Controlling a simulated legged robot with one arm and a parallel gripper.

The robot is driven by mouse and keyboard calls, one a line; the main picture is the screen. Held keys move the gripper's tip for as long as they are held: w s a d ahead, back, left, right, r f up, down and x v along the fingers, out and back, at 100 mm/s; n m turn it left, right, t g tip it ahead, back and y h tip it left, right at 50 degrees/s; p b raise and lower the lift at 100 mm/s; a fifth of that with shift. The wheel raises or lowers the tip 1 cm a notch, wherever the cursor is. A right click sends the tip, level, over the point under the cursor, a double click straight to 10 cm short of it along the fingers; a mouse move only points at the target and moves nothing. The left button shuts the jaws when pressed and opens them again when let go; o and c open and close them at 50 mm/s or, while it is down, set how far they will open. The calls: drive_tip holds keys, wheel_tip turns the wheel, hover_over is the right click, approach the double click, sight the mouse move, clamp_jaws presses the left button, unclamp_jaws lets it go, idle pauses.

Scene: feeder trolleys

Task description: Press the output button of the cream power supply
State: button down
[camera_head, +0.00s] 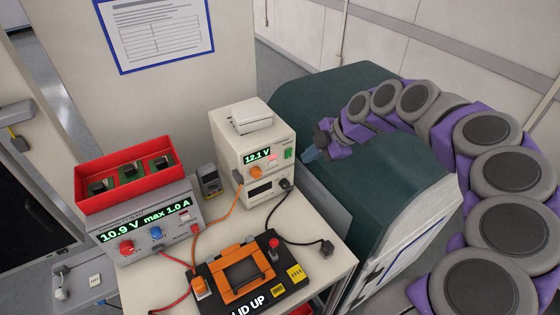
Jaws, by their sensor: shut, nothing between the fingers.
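The cream power supply (225,150) stands at the back of the trolley top, its display (257,157) reading 12.1 V. Its front carries an orange knob (256,172), a small pale, reddish button (272,160) and a green switch (289,153). Which of these is the output button is too small to read. My gripper (309,155) is shut and empty, to the right of the green switch. It looks apart from the supply's front in this view; its depth relative to the front is hard to tell.
A grey power supply (150,256) reading 10.9 V, max 1.0 A, stands left with a red tray (100,178) of boards on top. A dark green-topped cabinet (390,175) stands right.

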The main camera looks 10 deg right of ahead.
sight(273, 163)
drive_tip(key=w+a+f+b, duration=0.2)
drive_tip(key=w+a+f, duration=0.4)
drive_tip(key=w+f, duration=0.1)
drive_tip(key=shift+a+f, duration=0.3)
drive_tip(key=shift+f, duration=0.15)
idle(0.4)
drive_tip(key=shift+w+d, duration=0.1)
drive_tip(key=shift+d, duration=0.05)
